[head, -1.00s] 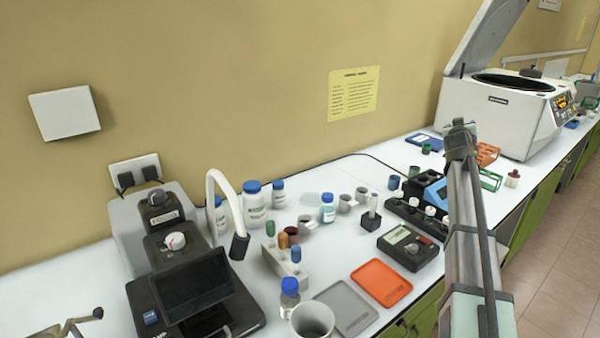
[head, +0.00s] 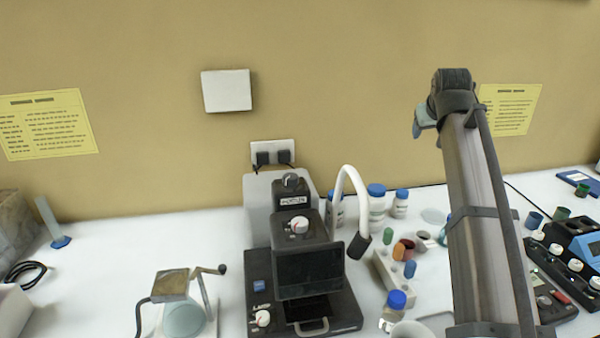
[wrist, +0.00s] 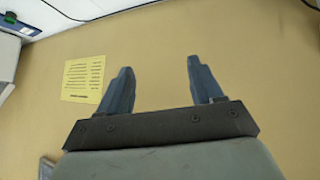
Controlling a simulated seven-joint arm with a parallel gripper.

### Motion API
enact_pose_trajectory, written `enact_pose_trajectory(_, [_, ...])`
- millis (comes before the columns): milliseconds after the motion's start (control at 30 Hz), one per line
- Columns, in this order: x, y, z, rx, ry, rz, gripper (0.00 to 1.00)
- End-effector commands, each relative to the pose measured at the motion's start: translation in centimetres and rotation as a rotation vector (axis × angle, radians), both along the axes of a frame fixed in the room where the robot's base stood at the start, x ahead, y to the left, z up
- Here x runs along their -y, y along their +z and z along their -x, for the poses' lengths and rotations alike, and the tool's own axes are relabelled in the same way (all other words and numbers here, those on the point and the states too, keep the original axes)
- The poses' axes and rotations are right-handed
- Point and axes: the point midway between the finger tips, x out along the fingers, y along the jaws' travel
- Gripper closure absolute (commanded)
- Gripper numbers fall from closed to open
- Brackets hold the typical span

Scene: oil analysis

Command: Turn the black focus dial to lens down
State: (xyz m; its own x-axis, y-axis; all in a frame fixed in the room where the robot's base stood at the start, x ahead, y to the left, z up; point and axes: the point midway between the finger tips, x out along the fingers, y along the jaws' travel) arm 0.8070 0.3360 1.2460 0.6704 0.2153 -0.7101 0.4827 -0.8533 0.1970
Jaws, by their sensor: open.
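A dark analyser instrument (head: 320,265) stands on the bench in the middle of the head view. A small dark knob with a grey top (head: 291,181) sits on its upper rear part; I cannot tell for sure that it is the focus dial. A white dial (head: 299,225) sits lower on its front block, and a white knob (head: 262,318) is on its base at the left. My gripper (wrist: 160,66) is open and empty in the wrist view, facing the wall. My arm rises right of the instrument, well apart from it.
A curved white lamp neck (head: 342,190) stands close to the instrument's right side. Blue-capped bottles (head: 377,200) and a vial rack (head: 392,275) are further right. A hand-cranked device (head: 178,300) is at the left. The bench between it and the blue-based cylinder (head: 52,225) is mostly clear.

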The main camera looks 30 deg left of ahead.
Motion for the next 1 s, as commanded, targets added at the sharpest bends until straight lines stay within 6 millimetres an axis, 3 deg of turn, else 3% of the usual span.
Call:
enact_pose_trajectory(33, [-2.5,0.5,2.2,-0.032,0.052,0.004,0.34])
enact_pose_trajectory(100, [-5.4,1.1,5.3,-0.08,0.124,0.015,0.34])
enact_pose_trajectory(300, [-12.4,2.8,15.0,-0.214,0.343,0.061,0.34])
enact_pose_trajectory(500, [-16.8,4.6,24.1,-0.321,0.548,0.116,0.34])
enact_pose_trajectory(600, [-17.9,5.2,27.3,-0.357,0.622,0.139,0.34])
enact_pose_trajectory(800, [-18.7,5.7,30.3,-0.39,0.692,0.162,0.34])
enact_pose_trajectory(1000, [-19.2,4.2,30.3,-0.396,0.697,0.165,0.34])
